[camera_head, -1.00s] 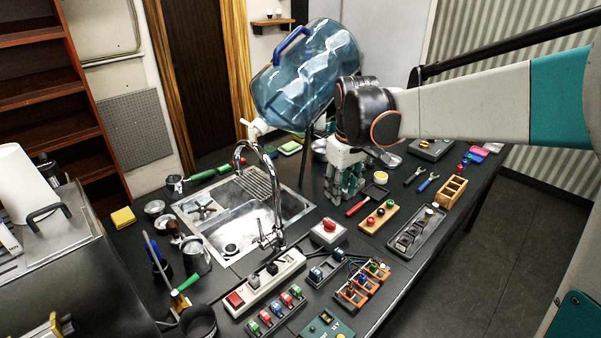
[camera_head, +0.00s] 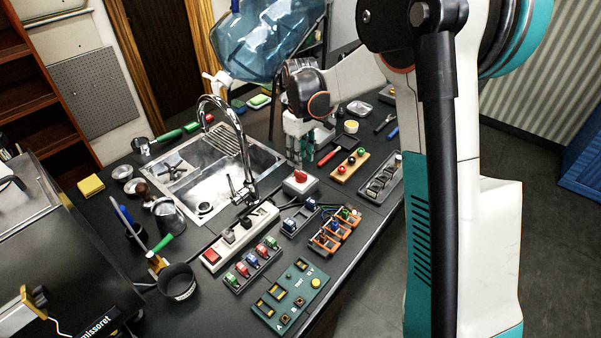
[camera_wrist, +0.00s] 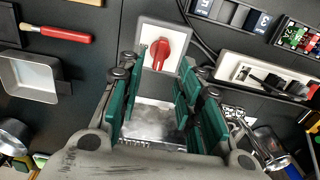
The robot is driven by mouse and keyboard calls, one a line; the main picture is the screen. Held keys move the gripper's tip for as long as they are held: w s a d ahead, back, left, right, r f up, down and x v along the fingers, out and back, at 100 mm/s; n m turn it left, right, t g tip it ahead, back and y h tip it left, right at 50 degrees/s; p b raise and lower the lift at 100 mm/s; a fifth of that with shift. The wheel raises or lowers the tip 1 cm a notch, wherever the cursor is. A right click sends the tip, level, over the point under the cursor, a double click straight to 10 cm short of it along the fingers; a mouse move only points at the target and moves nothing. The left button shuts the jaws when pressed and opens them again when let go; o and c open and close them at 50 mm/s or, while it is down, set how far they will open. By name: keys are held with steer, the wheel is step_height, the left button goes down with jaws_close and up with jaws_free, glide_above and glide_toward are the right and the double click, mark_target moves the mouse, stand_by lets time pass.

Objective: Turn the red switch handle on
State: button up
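My gripper (camera_head: 297,160) points down just behind the switch box in the head view. In the wrist view my gripper (camera_wrist: 162,65) is open, its green-padded fingers apart with nothing between them. The handle shows between and past the tips; I cannot tell whether they touch it.
The sink (camera_head: 212,185) with its tall curved tap (camera_head: 240,130) is left of the switch. A power strip (camera_head: 240,238) lies in front, and a wooden block with coloured knobs (camera_head: 349,166) to the right. A red-handled brush (camera_wrist: 58,34) lies beside the switch.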

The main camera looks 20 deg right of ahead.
mark_target(300, 173)
step_height(300, 173, down, 6)
steer(key=shift+f+b, duration=0.1)
steer(key=shift+b, duration=0.45)
jaws_close()
